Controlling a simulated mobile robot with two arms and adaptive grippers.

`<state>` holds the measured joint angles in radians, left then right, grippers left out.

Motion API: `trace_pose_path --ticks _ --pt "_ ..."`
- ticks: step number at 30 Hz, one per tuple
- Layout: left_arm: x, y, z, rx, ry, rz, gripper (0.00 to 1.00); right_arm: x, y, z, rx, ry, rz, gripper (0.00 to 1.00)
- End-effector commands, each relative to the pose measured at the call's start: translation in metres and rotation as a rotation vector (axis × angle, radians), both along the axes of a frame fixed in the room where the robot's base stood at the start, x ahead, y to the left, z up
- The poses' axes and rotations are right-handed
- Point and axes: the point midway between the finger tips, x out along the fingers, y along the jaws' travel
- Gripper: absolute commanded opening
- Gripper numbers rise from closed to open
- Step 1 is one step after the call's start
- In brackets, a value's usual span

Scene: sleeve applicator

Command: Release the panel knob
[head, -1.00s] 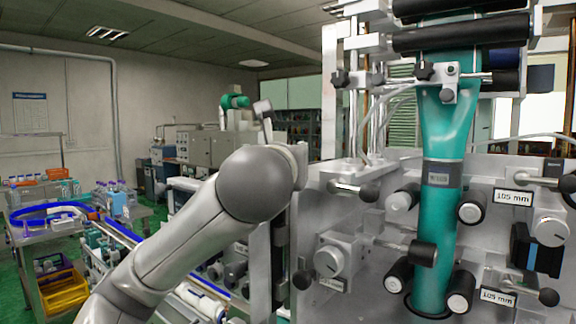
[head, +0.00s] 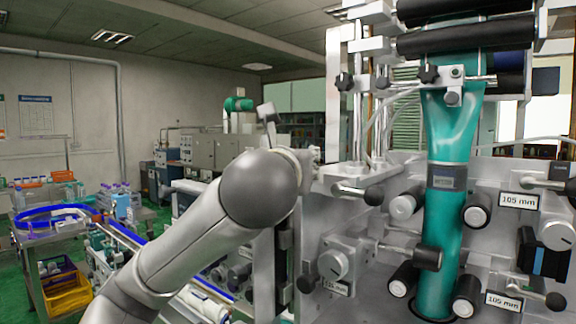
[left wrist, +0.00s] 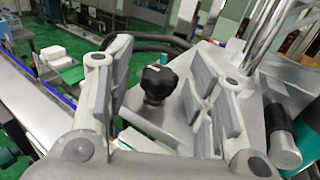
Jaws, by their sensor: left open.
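A black star-shaped knob (left wrist: 158,84) stands on the light grey machine panel in the left wrist view. My left gripper (left wrist: 162,70) is open, with one finger to the left of the knob and one to the right. Gaps show between the knob and both fingers, so neither appears to touch it. In the head view my left arm comes in from the lower left and ends at the panel's left edge. Its wrist hides the gripper and this knob there. My right gripper is in neither view.
The sleeve applicator's front (head: 400,235) carries black rollers, levers, dials and a teal sleeve (head: 442,255) running down its middle. Metal posts rise beside my left wrist. A conveyor with blue edges (head: 125,234) and a cart with a yellow bin (head: 68,292) stand at the left.

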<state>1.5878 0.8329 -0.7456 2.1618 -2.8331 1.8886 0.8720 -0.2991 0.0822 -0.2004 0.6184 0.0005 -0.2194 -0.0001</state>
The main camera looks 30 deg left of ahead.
Motion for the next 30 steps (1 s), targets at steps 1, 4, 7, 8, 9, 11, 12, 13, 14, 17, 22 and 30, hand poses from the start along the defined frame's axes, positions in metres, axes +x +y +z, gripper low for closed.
trace_pose_path --ticks 1,4,7,8,9,11,12,13,14,17,22,30 --pt "-0.005 -0.003 0.001 0.000 -0.003 -0.002 0.49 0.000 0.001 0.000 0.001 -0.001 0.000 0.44" --pt "-0.022 -0.011 0.001 0.001 -0.005 -0.003 0.49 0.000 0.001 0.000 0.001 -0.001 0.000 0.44" --pt "-0.029 -0.015 0.004 0.007 -0.009 -0.004 0.49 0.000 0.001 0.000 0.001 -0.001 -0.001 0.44" --pt "-0.032 -0.017 0.004 0.007 -0.009 -0.005 0.49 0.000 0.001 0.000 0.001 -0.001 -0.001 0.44" --pt "-0.034 -0.018 0.005 0.007 -0.010 -0.005 0.49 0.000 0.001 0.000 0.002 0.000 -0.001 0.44" --pt "-0.038 -0.020 0.005 0.007 -0.011 -0.005 0.49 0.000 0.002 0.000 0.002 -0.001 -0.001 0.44" --pt "-0.041 -0.021 0.004 0.007 -0.009 -0.005 0.49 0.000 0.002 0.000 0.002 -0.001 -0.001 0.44" --pt "-0.043 -0.022 0.004 0.006 -0.008 -0.003 0.49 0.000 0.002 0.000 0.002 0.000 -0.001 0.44" --pt "-0.045 -0.022 0.003 0.006 -0.007 -0.002 0.49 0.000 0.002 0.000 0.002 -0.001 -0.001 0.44" --pt "-0.052 -0.023 0.002 0.002 -0.005 0.003 0.49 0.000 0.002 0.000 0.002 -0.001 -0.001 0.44" --pt "-0.061 -0.031 0.003 0.007 -0.007 -0.007 0.49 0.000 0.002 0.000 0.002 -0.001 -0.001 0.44" --pt "-0.076 -0.036 0.001 0.002 -0.005 0.000 0.49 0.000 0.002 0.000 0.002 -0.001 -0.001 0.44"
